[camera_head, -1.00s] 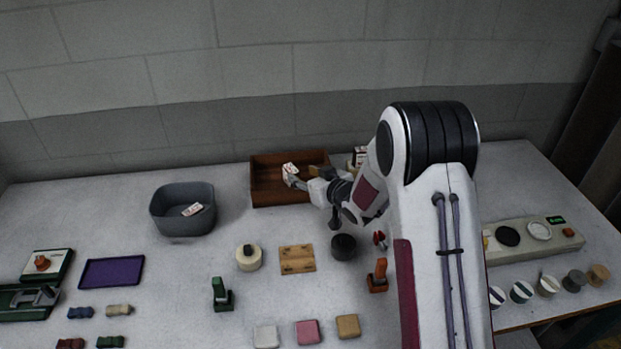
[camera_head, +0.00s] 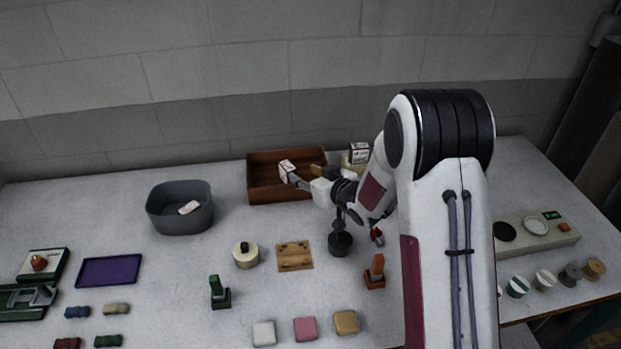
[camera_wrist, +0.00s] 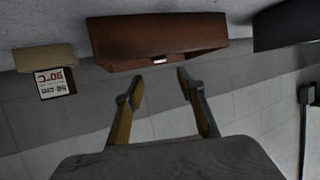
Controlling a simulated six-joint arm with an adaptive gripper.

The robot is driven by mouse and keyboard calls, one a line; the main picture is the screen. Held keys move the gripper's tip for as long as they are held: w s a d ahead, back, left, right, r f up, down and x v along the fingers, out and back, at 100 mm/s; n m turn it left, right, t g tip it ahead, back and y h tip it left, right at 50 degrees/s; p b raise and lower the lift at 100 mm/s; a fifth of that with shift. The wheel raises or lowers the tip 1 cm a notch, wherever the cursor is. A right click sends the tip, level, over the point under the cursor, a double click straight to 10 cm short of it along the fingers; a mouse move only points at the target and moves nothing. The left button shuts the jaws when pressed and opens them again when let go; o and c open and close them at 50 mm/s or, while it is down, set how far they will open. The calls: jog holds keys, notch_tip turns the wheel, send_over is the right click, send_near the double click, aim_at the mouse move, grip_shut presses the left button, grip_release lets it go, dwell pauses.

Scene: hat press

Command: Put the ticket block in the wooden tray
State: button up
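The ticket block (camera_head: 287,168), a small white block with printed marks, shows at the wooden tray (camera_head: 259,195) in the head view, just past my fingertips. In the wrist view, a small white piece (camera_wrist: 159,61), seemingly the block, shows at the middle of the brown tray (camera_wrist: 150,35), mostly hidden by its wall. My gripper (camera_head: 308,176) is over the tray's front side. In the wrist view my gripper (camera_wrist: 161,84) has its two fingers well apart with nothing between them. Whether the block lies flat on the tray floor I cannot tell.
A grey bin (camera_head: 165,222) with a white piece inside stands left of the tray. A printed card stand (camera_head: 358,153) is just right of it. A wooden plate (camera_head: 294,256), a round cream item (camera_head: 246,258) and a dark round item (camera_head: 340,243) lie in front.

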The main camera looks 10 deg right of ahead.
jog(key=s+d+r+m+g+h, duration=0.1)
jog(key=s+d+r+h, duration=0.25)
jog(key=s+r, duration=0.45)
jog(key=s+d+r+m+g+h, duration=0.2)
jog(key=s+d+r, duration=0.3)
jog(key=s+r, duration=0.3)
jog(key=s+a+m+g, duration=0.1)
jog(key=s+g, duration=0.3)
jog(key=s, duration=2.6)
jog(key=shift+a+r, duration=0.15)
jog(key=shift+a, duration=0.5)
